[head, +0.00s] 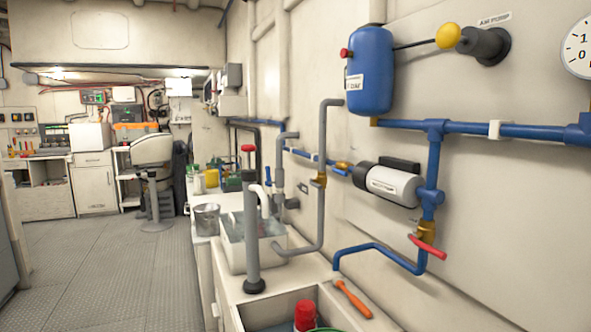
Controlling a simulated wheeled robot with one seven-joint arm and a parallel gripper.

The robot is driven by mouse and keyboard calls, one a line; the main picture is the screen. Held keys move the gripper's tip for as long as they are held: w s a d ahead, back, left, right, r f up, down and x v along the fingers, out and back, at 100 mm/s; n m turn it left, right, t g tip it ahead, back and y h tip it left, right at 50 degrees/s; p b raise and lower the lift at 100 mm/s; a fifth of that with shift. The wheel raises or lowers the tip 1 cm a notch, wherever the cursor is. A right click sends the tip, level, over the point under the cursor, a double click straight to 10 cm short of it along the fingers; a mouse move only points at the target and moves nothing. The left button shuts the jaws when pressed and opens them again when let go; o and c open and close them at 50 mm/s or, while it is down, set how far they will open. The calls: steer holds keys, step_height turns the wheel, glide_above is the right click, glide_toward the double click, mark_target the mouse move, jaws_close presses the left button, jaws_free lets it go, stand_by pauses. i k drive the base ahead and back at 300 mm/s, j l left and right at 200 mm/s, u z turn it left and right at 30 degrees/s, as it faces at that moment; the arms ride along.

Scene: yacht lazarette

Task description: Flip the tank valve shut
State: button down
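My gripper is not in view. A blue tank (371,75) with a small white label hangs on the right wall. A blue pipe (405,124) runs right from its base, with a branch going down. On that branch, low down, is a brass valve (427,230) with a red lever (428,247). The lever slants down to the right, across the vertical pipe. Other fittings show further left: a brass fitting (343,166), a small blue handle (268,173) and a red handle (247,148). I cannot tell which one is called the tank valve.
A white and black pump (391,184) sits left of the branch. A yellow knob (449,36) on a rod sticks out above. Below are a sink (248,243), an upright grey pipe (252,240) and an orange-handled tool (352,299). The floor at left (110,270) is clear.

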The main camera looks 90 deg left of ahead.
mark_target(345, 175)
steer(key=u, duration=2.1)
steer(key=k+j+z, duration=0.1)
steer(key=j, duration=0.25)
